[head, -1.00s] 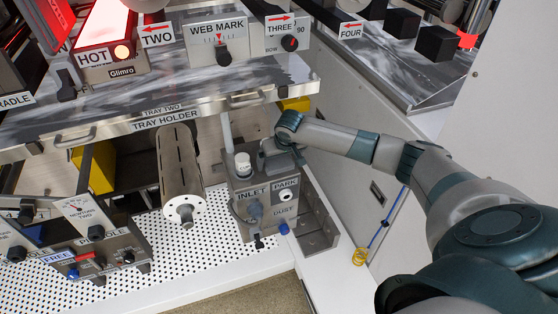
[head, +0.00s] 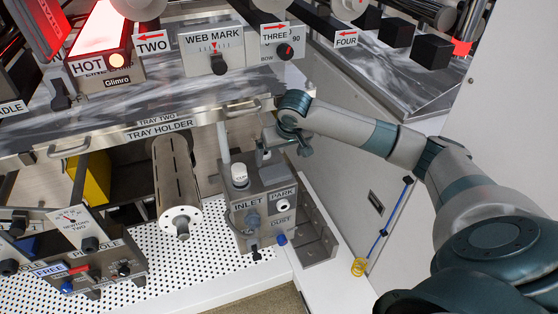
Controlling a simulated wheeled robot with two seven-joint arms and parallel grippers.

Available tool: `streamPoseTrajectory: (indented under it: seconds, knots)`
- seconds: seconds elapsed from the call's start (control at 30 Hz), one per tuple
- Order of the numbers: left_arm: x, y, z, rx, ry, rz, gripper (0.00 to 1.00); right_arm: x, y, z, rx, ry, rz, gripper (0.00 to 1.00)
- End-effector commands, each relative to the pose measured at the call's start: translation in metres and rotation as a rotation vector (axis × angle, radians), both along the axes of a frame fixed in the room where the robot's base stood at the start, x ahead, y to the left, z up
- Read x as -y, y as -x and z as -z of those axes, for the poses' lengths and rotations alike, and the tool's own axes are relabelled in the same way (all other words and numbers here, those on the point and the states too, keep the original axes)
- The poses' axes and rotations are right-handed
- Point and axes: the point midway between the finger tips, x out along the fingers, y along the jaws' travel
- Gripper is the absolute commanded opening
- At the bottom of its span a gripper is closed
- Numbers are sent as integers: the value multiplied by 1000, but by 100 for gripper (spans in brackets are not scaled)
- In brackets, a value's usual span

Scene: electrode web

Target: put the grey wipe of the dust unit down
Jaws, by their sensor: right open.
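The dust unit (head: 262,206) is a grey metal box with INLET, PARK and DUST labels, standing on the white perforated shelf below the worktop. A white cap (head: 240,174) sits on its top left. My right gripper (head: 283,148) is open above the back right of the unit, just below the worktop edge. I cannot make out the grey wipe as a separate thing; the gripper and the unit's top are small and similar in colour. My left gripper is not in view.
A blue rod (head: 388,224) hangs by the right panel.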

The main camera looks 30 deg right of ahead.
Motion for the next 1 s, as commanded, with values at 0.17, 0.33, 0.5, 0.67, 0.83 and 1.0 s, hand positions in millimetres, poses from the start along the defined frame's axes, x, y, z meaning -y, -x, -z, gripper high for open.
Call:
streamPoseTrajectory:
  seconds: [0.17, 0.33, 0.5, 0.67, 0.83, 1.0]
  knots:
    - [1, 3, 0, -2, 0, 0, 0, 0, 2, -5, -1, 1, 0, 96]
    - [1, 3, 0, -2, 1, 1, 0, 0, 2, -5, -1, 1, 0, 96]
    - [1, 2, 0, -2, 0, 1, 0, 0, 2, -4, -1, 1, 0, 96]
    - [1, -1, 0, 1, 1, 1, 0, 0, 2, -4, -1, 1, 0, 96]
    - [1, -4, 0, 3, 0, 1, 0, -1, 2, -4, -1, 0, -1, 96]
    - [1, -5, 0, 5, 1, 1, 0, -11, 7, 5, -5, 1, -28, 96]
